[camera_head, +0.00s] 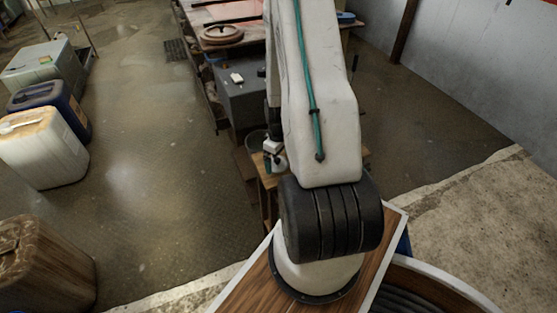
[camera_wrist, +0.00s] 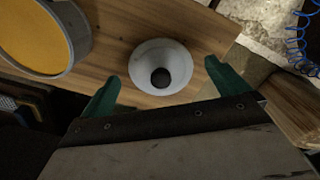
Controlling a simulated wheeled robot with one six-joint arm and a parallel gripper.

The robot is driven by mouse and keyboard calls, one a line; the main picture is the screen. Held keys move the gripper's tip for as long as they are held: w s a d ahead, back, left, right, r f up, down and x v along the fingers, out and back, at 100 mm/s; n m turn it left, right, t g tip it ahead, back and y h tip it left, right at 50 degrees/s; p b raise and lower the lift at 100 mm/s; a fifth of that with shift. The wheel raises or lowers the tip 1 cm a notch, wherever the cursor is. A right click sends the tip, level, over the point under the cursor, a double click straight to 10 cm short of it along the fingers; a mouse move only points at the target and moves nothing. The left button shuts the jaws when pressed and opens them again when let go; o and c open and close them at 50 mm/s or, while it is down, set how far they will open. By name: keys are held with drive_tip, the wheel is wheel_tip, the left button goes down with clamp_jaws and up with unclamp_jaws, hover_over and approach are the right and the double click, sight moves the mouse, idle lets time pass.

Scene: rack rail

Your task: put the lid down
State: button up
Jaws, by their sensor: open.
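A round white lid (camera_wrist: 147,58) with a dark round knob at its middle appears to lie on a wooden surface (camera_wrist: 110,20) in the wrist view. My gripper (camera_wrist: 163,80) is open. Its two green fingers show on the left and right of the lid, with a gap on each side in the picture. Nothing is held between them. How high the fingers are above the wood cannot be told. In the head view my arm hides most of that work area, and I cannot make out the lid there.
A round grey-rimmed vessel with a yellow-orange inside (camera_wrist: 35,35) stands left of the lid. A blue coiled cord (camera_wrist: 300,45) is at the right. In the head view, a bench holds a reddish round object (camera_head: 221,34); a grey box (camera_head: 245,95) stands nearby. Jugs (camera_head: 42,148) stand left; floor between is clear.

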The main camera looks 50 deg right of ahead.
sight(278, 160)
wheel_tip(278, 160, up, 11)
drive_tip(key=w+a+r, duration=0.2)
drive_tip(key=a+r, duration=1.3)
drive_tip(key=r, duration=0.3)
drive_tip(key=s+a+r+t, duration=0.1)
drive_tip(key=s+a+r, duration=1.1)
drive_tip(key=s+a, duration=0.2)
drive_tip(key=shift+s+a+r, duration=0.15)
drive_tip(key=shift+a, duration=0.55)
